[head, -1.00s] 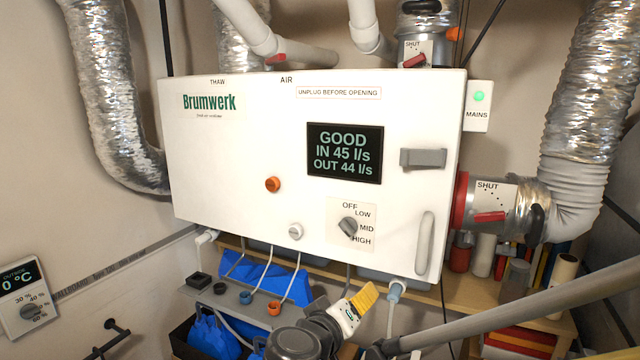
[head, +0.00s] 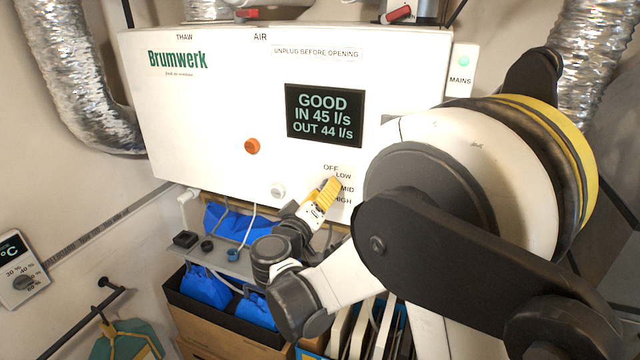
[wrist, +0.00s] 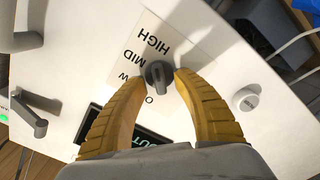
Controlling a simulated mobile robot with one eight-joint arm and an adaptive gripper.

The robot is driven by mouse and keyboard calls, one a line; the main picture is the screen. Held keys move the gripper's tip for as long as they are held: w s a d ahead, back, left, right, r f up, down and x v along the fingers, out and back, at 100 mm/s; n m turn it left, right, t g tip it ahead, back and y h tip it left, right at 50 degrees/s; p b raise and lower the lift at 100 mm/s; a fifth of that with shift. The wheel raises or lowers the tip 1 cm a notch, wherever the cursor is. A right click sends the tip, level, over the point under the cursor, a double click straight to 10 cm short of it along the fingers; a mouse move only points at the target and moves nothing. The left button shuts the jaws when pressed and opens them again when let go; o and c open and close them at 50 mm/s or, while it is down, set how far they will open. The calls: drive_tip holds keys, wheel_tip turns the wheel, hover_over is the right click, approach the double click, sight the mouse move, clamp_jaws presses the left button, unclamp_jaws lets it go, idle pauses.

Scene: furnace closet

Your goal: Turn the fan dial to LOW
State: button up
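The fan dial (wrist: 158,75) is a dark grey knob on the white cabinet's front. In the wrist view one end of its bar points roughly toward HIGH; I cannot tell the exact mark. HIGH and MID are readable there, while LOW and OFF are partly covered by my left finger. My gripper (wrist: 162,76) has two yellow fingers, spread apart with their tips on either side of the dial, very close to it; firm contact is not clear. In the head view my gripper (head: 334,183) hides the dial, and the labels OFF, LOW, MID and HIGH show beside it.
The cabinet display (head: 325,116) reads GOOD, IN 45 l/s, OUT 44 l/s. A grey latch (wrist: 30,115) shows in the wrist view. A shelf with hoses is below.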

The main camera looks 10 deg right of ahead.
drive_tip(key=shift+w+d, duration=0.2)
drive_tip(key=shift+w, duration=0.1)
clamp_jaws()
